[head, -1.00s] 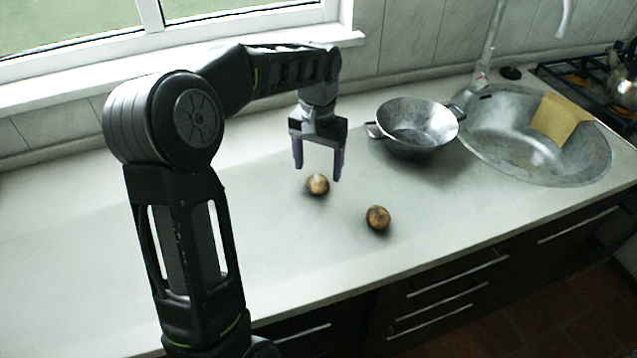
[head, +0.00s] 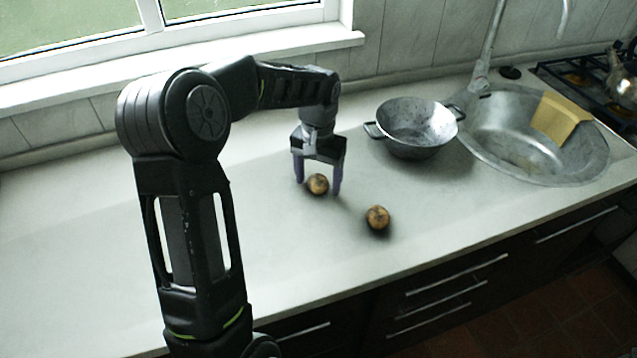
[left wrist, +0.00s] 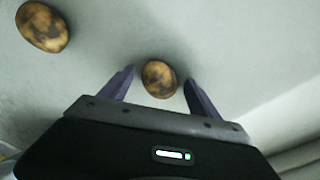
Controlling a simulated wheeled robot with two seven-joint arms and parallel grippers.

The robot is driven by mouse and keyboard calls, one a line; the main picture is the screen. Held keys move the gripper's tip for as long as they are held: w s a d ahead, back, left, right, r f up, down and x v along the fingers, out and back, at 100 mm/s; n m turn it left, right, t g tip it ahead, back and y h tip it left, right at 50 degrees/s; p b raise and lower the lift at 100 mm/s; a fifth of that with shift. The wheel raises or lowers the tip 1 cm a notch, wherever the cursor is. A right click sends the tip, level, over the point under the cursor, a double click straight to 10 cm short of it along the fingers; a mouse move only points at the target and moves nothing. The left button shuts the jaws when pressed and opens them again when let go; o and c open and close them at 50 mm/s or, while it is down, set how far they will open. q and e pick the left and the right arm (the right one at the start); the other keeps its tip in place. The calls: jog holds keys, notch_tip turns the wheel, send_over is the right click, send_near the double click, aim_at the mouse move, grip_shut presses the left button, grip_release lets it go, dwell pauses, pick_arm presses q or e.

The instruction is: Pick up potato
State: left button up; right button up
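A brown, dark-mottled potato (head: 317,184) lies on the pale counter, and it also shows in the left wrist view (left wrist: 159,79). My left gripper (head: 318,188) is lowered over it, open, with one purple finger on each side of the potato. In the left wrist view the fingers (left wrist: 160,88) stand apart with gaps to the potato, the right gap looking narrower. A second potato (head: 377,217) lies to the right and nearer the front edge; it also shows at the top left of the left wrist view (left wrist: 43,27). My right gripper is not in view.
A grey enamel pot (head: 414,147) with two side handles stands right of the gripper. Beyond it is a round metal sink (head: 482,148) with a yellow cloth (head: 558,117). A stove with a kettle is at far right.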

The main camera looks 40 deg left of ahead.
aim_at(318, 177)
pick_arm(q)
jog(key=c, duration=1.4)
notch_tip(318, 177, up, 10)
jog(key=shift+r, duration=0.1)
dwell(0.5)
